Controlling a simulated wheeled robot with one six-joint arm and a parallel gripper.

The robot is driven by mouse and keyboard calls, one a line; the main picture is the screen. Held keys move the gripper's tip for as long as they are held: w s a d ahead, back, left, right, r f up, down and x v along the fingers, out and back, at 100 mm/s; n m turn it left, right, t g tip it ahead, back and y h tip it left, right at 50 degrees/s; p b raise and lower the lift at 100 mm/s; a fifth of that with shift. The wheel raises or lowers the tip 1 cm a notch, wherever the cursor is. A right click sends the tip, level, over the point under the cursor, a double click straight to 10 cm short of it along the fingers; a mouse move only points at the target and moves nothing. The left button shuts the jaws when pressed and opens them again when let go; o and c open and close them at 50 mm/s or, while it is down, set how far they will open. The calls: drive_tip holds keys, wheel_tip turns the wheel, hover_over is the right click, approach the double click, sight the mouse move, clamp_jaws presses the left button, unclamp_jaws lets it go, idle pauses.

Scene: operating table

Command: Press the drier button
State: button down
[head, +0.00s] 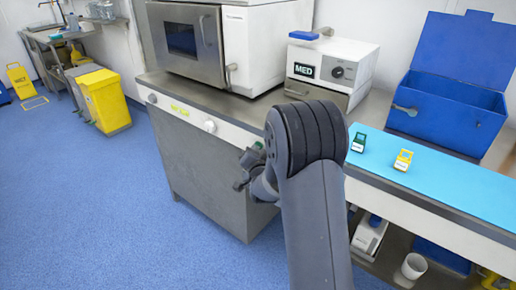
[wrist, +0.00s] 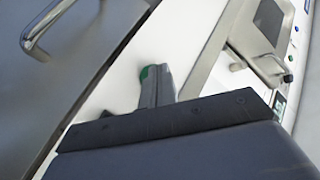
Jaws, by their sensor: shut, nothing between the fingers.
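A green round button (wrist: 148,73) shows in the wrist view on a white panel (wrist: 125,65), partly covered by my fingers. In the head view a small green spot, apparently the same button (head: 258,146), sits at the right end of the cabinet's white front strip (head: 185,112). My gripper (wrist: 158,76) is shut and empty, with its fingertips right at the button in the wrist view. I cannot tell whether they touch it. In the head view my gripper (head: 246,166) is partly hidden behind my arm.
A white oven-like unit (head: 235,50) and a box marked MED (head: 335,65) stand on the counter. A blue bin (head: 445,110) and two small tagged items, green (head: 359,142) and yellow (head: 403,160), are to the right. The blue floor (head: 90,190) at left is clear.

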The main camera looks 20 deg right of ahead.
drive_tip(key=shift+s+a, duration=0.1)
idle(0.3)
drive_tip(key=shift+s+a+b, duration=0.4)
drive_tip(key=shift+a, duration=0.15)
drive_tip(key=s+a, duration=0.1)
drive_tip(key=a, duration=0.1)
drive_tip(key=s+a+b, duration=0.1)
drive_tip(key=s+a, duration=0.1)
idle(0.4)
idle(0.5)
drive_tip(key=p, duration=0.1)
drive_tip(key=w+d+p, duration=0.1)
drive_tip(key=shift+w+d+r+p, duration=0.15)
drive_tip(key=shift+r+p, duration=0.1)
drive_tip(key=shift+p, duration=0.15)
drive_tip(key=shift+p, duration=1.25)
